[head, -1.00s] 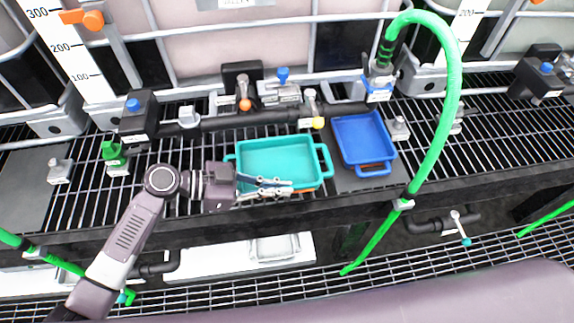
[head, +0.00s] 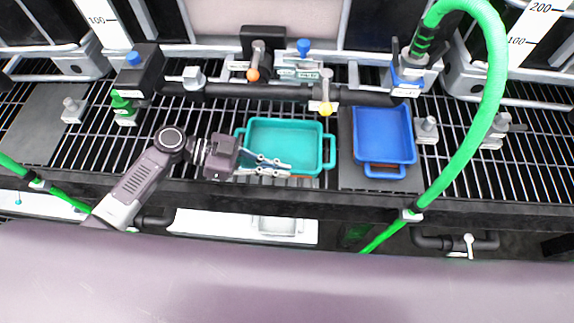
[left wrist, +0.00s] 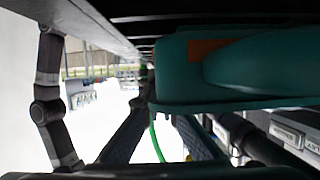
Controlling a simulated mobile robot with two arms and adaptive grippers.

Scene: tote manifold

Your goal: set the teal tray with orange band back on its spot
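The teal tray (head: 286,124) is in the middle of the head view, over the slatted shelf, with a bit of its orange band (head: 301,177) showing under the front edge. My left gripper (head: 286,169) reaches in from the left, its fingers along the tray's front wall, one on the inner side and one outside; it looks shut on that wall. In the left wrist view the tray's teal underside and handle (left wrist: 260,62) fill the upper right, close to the fingers. Whether the tray touches the slats cannot be told. My right gripper is out of view.
A blue tray (head: 384,130) lies on a dark mat (head: 347,170) to the right. An empty dark mat (head: 38,125) lies at far left. A black pipe with valves (head: 285,92) runs behind the teal tray. A green hose (head: 488,95) arches at the right.

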